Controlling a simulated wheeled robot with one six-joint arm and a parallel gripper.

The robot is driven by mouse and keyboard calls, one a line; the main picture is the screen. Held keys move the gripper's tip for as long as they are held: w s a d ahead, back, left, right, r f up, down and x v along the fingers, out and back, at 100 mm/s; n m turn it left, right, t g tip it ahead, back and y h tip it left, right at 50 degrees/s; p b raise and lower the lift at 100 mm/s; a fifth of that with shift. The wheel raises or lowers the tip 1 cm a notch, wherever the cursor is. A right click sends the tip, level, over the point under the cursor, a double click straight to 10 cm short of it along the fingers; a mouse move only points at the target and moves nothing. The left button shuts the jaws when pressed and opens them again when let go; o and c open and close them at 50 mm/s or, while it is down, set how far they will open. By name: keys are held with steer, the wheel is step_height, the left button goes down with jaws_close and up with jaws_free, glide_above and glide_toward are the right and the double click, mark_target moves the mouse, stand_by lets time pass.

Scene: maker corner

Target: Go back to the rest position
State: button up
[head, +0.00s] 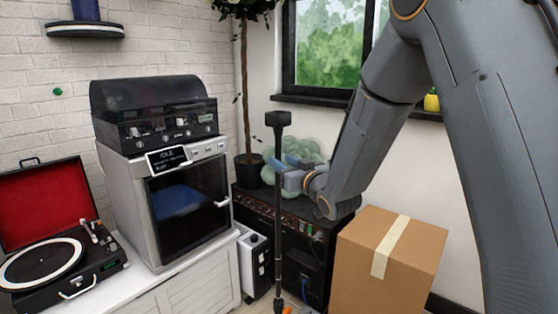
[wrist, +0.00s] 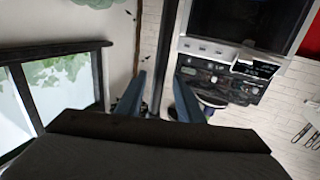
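My gripper (head: 284,172) is at the end of my grey arm, reaching out in front of the window corner. In the wrist view its two blue-grey fingers (wrist: 158,92) stand apart with nothing pressed between them. A thin dark upright pole (head: 278,215) with a block-shaped top stands right at the fingers in the head view. In the wrist view a dark pole (wrist: 168,50) shows between the fingers, with a gap on both sides. I cannot tell how deep it sits between them.
A cardboard box (head: 388,262) stands below my forearm. A dark cabinet (head: 310,215) with a potted tree (head: 247,172) and a pale green plant is behind the gripper. To the left are an oven-like machine (head: 187,204) and a record player (head: 60,262) on a white cabinet (head: 190,290).

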steer(key=shift+s+d, duration=0.1)
steer(key=shift+s, duration=0.1)
steer(key=s+d+f+m+g+h+p, duration=0.2)
steer(key=s+d+f+g+h+p, duration=0.15)
steer(key=s+d, duration=0.45)
steer(key=s+d+f+m+g+h+p, duration=0.25)
steer(key=s+d+g+h, duration=0.2)
steer(key=s+d, duration=0.35)
steer(key=s+d+g+p, duration=0.1)
steer(key=s+d+g, duration=0.1)
steer(key=s, duration=1)
steer(key=s+d+m+g+h+p, duration=0.1)
steer(key=s+g, duration=0.4)
steer(key=s, duration=0.7)
steer(key=shift+s+d+f+g+p, duration=0.3)
steer(key=shift+s+d+f+p, duration=0.05)
steer(key=shift+d+p, duration=0.4)
steer(key=shift+m, duration=0.25)
steer(key=shift+c, duration=0.4)
steer(key=shift+a, duration=0.15)
